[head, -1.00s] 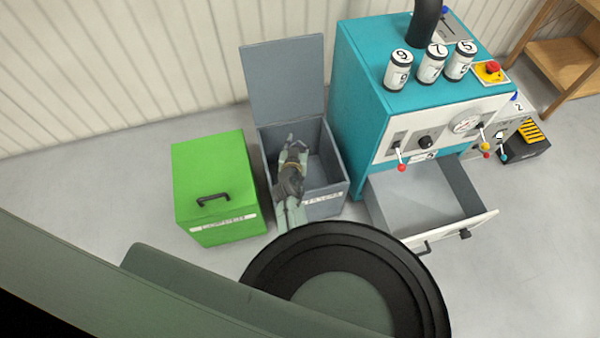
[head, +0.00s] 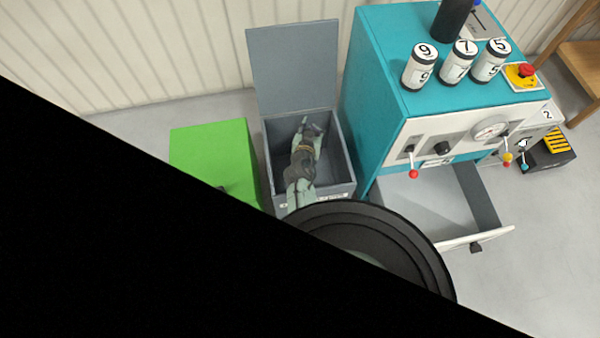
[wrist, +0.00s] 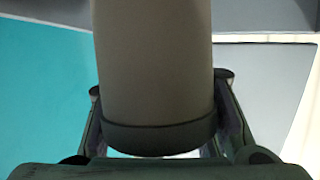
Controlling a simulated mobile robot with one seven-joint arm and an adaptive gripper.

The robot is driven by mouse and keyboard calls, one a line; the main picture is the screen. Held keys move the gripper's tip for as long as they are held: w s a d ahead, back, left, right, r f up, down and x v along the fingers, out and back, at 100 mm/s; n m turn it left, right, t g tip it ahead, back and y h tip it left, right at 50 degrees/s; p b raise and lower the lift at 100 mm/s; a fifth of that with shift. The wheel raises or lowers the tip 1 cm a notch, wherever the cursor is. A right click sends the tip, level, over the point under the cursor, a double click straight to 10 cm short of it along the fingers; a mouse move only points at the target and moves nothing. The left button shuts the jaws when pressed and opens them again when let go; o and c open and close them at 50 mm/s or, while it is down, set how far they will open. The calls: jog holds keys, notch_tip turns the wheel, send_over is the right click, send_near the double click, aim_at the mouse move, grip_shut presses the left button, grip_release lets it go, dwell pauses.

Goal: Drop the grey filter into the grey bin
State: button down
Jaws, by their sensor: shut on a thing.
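The grey bin (head: 340,165) stands open in the head view, its lid raised at the back. My gripper (head: 309,125) is over the bin's opening in that view; how high above the floor of the bin cannot be told. In the wrist view, my gripper (wrist: 160,125) is shut on the grey filter (wrist: 155,65), a grey-brown cylinder with a dark band at its near end. The filter cannot be made out in the head view, where the gripper and wrist hide it.
A green bin (head: 210,150) stands left of the grey bin, partly hidden by my own body. A teal machine (head: 375,110) stands close on the right, with numbered canisters (head: 456,62) on top and an open drawer (head: 425,205) low at its front.

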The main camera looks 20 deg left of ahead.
jog(key=shift+f, duration=0.5)
jog(key=c, duration=0.8)
grip_release()
notch_tip(320, 180, up, 10)
dwell(0.3)
